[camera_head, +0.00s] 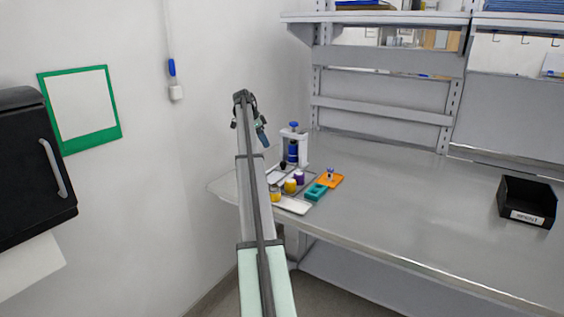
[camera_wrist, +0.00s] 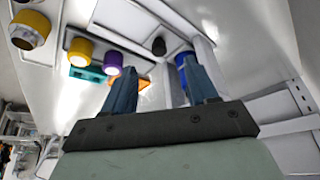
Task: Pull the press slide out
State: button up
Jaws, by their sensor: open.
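The press (camera_head: 303,150) is a small white frame with blue parts, standing at the back left of the bench. A dark round knob (camera_head: 283,166) sits low in front of it, apparently on the press slide; the slide itself is hard to make out. In the wrist view the dark knob (camera_wrist: 158,46) shows beyond the space between my fingertips, near the press's pale post (camera_wrist: 203,52) and blue cylinder (camera_wrist: 181,60). My gripper (camera_head: 263,139) is open and empty, above and left of the press. Its two blue-grey fingers (camera_wrist: 160,64) are spread apart in the wrist view.
Yellow-capped jars (camera_head: 290,186) and a purple-capped jar (camera_head: 299,178) stand on a tray in front of the press. A teal block (camera_head: 316,192) and an orange tray (camera_head: 331,181) lie to the right. A black bin (camera_head: 527,200) is far right. The middle bench is clear.

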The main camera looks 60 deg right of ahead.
aim_at(282, 163)
jog(key=shift+m, duration=0.3)
jog(key=x, duration=0.4)
jog(key=s+d+r+x, duration=0.1)
jog(key=x, duration=0.4)
jog(key=s+x, duration=0.1)
jog(key=x, duration=0.3)
jog(key=shift+s+d+f, duration=0.15)
jog(key=shift+s+d, duration=0.15)
jog(key=shift+d, duration=0.15)
grip_shut()
